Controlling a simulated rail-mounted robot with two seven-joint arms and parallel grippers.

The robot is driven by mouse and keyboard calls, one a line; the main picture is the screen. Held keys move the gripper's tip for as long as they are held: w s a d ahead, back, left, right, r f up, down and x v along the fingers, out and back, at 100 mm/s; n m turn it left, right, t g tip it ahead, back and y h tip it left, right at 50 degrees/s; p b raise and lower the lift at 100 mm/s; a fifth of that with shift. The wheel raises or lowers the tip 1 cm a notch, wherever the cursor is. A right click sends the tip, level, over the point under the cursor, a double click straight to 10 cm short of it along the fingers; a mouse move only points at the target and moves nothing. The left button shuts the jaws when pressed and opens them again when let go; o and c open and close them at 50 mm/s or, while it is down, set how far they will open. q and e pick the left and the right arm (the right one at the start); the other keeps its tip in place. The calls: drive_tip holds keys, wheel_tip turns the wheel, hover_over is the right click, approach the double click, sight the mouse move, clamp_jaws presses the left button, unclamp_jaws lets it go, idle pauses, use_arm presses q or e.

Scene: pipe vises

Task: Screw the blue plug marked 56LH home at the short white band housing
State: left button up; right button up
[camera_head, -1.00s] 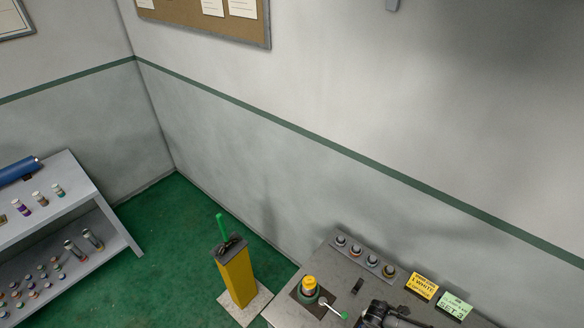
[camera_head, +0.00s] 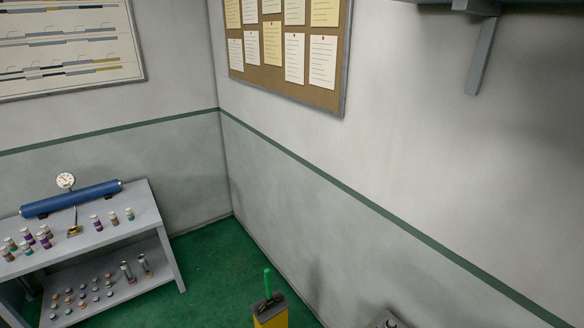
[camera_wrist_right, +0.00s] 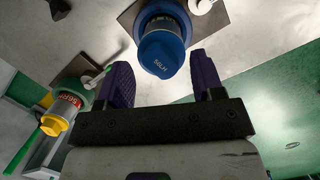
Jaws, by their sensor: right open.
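The blue plug (camera_wrist_right: 160,54), with markings that look like 56LH upside down, shows in the right wrist view. It stands out from a blue body (camera_wrist_right: 163,14) on a dark square plate (camera_wrist_right: 128,17). My right gripper (camera_wrist_right: 165,78) is open, with its two purple fingers apart. The plug's end lies beyond and between the fingertips in the picture; I cannot tell whether they touch. No white band can be made out on the housing, and how deep the plug sits is unclear. My left gripper is not in view.
A yellow-ended cylinder with a red label (camera_wrist_right: 67,105) and a green bar (camera_wrist_right: 22,152) are left in the wrist view. In the head view, a grey shelf (camera_head: 150,212) holds small plugs and a blue pipe (camera_head: 70,199). A yellow post (camera_head: 270,318) stands on open green floor.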

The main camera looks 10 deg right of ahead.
drive_tip(key=shift+r, duration=0.5)
